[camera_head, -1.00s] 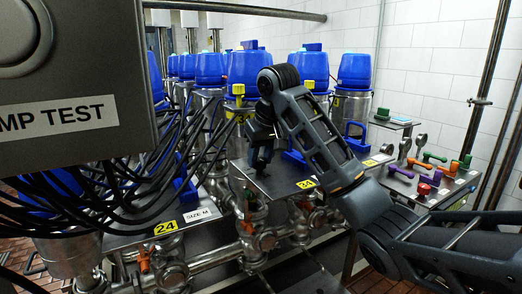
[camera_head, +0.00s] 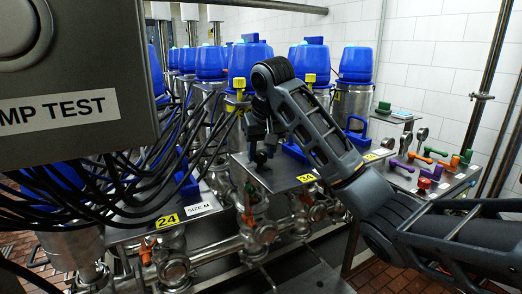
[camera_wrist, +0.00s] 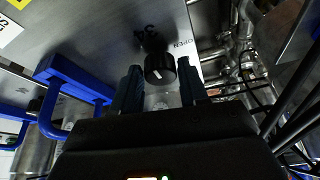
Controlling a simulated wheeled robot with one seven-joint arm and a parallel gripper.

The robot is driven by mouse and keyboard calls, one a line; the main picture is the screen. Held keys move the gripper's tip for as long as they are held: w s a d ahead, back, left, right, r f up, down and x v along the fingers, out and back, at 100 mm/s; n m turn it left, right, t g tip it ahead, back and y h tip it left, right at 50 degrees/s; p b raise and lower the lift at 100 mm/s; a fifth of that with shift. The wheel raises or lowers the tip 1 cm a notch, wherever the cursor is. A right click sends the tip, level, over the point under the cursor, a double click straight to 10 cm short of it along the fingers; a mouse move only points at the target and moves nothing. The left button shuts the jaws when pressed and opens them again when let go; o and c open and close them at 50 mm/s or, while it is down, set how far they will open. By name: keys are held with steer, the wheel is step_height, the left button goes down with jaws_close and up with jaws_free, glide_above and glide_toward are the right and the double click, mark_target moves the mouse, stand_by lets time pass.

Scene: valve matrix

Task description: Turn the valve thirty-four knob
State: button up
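The valve thirty-four knob (camera_wrist: 160,68) is black and round with a white mark in the wrist view. It stands on a metal plate (camera_wrist: 85,30) beside an upside-down "34" and an "OPEN" label (camera_wrist: 183,43). My gripper (camera_wrist: 160,80) is open, with one dark finger on each side of the knob. Whether the fingers touch it I cannot tell. In the head view my gripper (camera_head: 259,145) points down over the plate, left of the yellow "34" tag (camera_head: 307,178). There the knob (camera_head: 261,157) is a small dark shape under the fingers.
A blue handle (camera_wrist: 75,95) stands left of the gripper in the wrist view. A grey box marked "MP TEST" (camera_head: 75,80) and black cables (camera_head: 130,175) fill the left. Several coloured levers (camera_head: 435,160) sit on a panel at right. Blue-capped valves (camera_head: 250,62) stand behind.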

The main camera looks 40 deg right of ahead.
steer(key=o, duration=0.3)
steer(key=shift+r, duration=0.1)
steer(key=shift+r, duration=0.5)
steer(key=shift+v, duration=3.35)
steer(key=shift+s+f, duration=0.1)
steer(key=shift+s, duration=0.1)
